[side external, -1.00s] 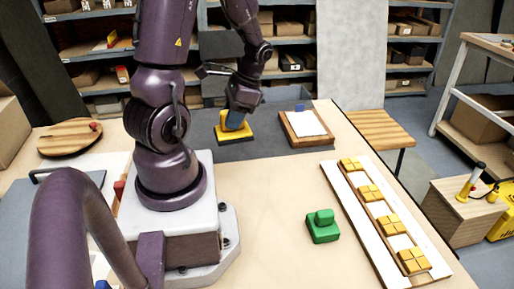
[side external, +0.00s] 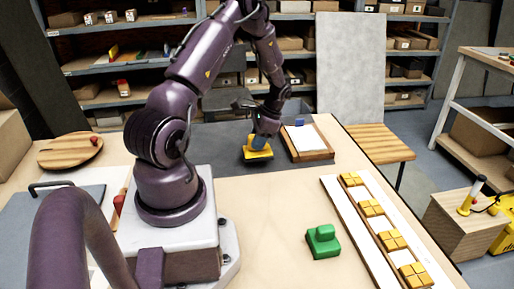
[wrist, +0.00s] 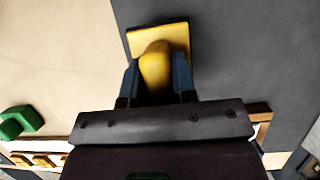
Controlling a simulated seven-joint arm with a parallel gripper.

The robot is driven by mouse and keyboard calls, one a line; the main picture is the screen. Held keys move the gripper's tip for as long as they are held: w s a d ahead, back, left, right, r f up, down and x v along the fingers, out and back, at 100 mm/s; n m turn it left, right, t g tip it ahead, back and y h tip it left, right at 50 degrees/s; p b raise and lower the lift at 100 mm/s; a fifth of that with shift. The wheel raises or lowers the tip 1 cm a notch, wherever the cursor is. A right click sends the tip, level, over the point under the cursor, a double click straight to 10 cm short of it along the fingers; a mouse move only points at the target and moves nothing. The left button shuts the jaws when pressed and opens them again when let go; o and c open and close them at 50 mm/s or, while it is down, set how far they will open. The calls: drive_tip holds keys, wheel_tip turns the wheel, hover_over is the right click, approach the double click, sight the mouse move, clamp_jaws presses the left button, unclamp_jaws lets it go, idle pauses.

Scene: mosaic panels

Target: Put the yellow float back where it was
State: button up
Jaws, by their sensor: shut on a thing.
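The yellow float (side external: 257,156) is a flat yellow plate with a rounded yellow handle. My gripper (side external: 263,138) is shut on its handle from above, and blue fingers stand on both sides of it. In the wrist view the float (wrist: 175,36) shows ahead of my gripper (wrist: 156,80), with its near part hidden by the handle and fingers. The float is over the grey mat (side external: 215,137), left of the wooden tray (side external: 326,156). I cannot tell whether its plate touches the surface.
A green float-like block (side external: 323,243) stands on the bench at the front right. Right of it lies a white board (side external: 345,218) with yellow tile groups. The wooden tray holds a white sheet and a blue item. The pale bench between is clear.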

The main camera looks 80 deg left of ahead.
drive_tip(key=shift+d+f, duration=0.1)
drive_tip(key=shift+f, duration=1.2)
drive_tip(key=shift+f, duration=0.2)
drive_tip(key=o, duration=0.8)
drive_tip(key=shift+o, duration=0.2)
drive_tip(key=shift+r, duration=0.15)
